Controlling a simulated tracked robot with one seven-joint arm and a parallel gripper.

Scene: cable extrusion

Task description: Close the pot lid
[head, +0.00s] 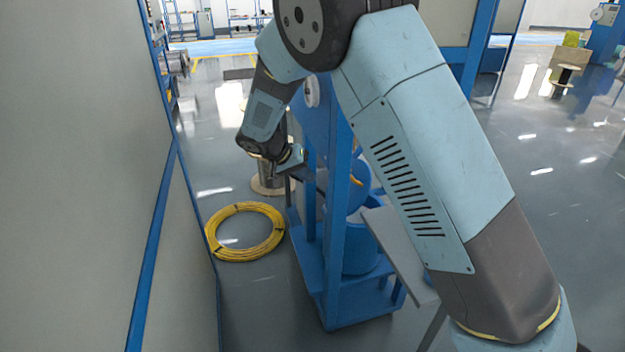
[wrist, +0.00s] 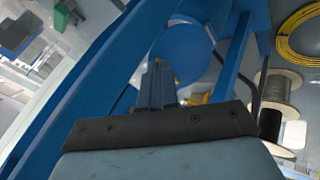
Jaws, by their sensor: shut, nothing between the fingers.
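The blue pot (head: 361,254) stands inside a blue upright frame in the head view. A rounded blue part that looks like its lid (head: 360,186) shows above the pot, tilted up, partly hidden by a frame post. In the wrist view a blue disc (wrist: 181,54), likely the lid, lies just beyond the fingertips. My gripper (wrist: 157,66) is shut and empty, pointing toward the disc. In the head view my gripper (head: 318,183) reaches into the frame from the left, near the lid. I cannot tell whether it touches the lid.
The blue frame (head: 337,215) has posts close around my gripper. A yellow cable coil (head: 245,232) lies on the floor to the left. A grey panel (head: 398,254) juts out at the frame's right. Spools (wrist: 280,95) stand at the right in the wrist view.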

